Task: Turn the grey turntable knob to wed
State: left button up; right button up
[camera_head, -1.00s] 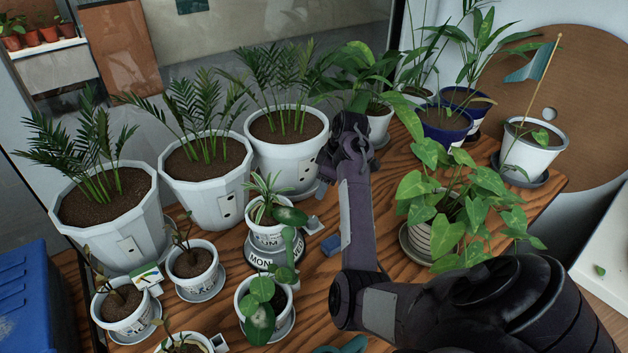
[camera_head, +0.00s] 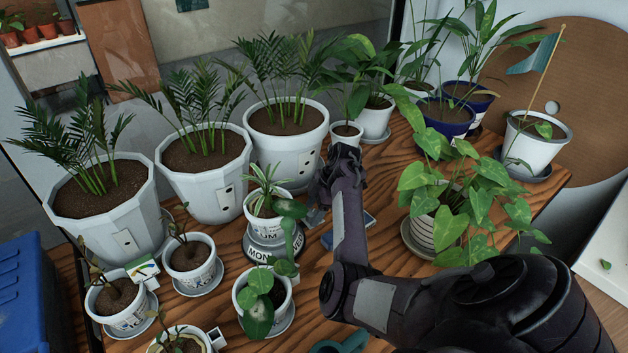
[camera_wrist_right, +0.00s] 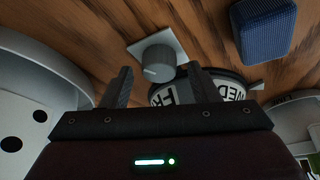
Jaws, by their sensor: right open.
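The turntable (camera_head: 262,252), a round dark stand with white day labels, carries a small potted plant (camera_head: 268,205). Its front reads MON, with another label partly hidden at its right. In the right wrist view the turntable (camera_wrist_right: 215,87) shows WED and part of FRI. The grey knob (camera_wrist_right: 158,62) stands on a light square plate beside it. In the head view the plate (camera_head: 315,218) shows partly, beside my right gripper. My right gripper (camera_wrist_right: 160,86) is open and empty, its fingertips on either side of the knob's near edge, apart from it. My left gripper is out of view.
A blue block (camera_wrist_right: 263,28) lies near the knob; the head view shows it (camera_head: 349,231) behind my right arm. Large white palm pots (camera_head: 295,155) stand behind, small pots (camera_head: 195,270) to the left, a leafy plant (camera_head: 420,240) to the right. Bare wood (camera_head: 385,215) lies between.

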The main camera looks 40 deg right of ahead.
jog(key=shift+a+f, duration=0.1)
jog(key=shift+f, duration=0.05)
jog(key=c, duration=1)
jog(key=shift+r+m+p, duration=0.2)
jog(key=shift+m+p, duration=0.5)
jog(key=shift+p, duration=0.45)
jog(key=shift+m+t+h+p, duration=0.4)
jog(key=shift+m+p, duration=0.3)
jog(key=shift+p, duration=0.05)
jog(key=shift+f+m+h+p, duration=0.15)
jog(key=shift+m+h+p, duration=0.45)
jog(key=shift+m+p, duration=0.8)
jog(key=shift+t, duration=0.3)
jog(key=o, duration=1)
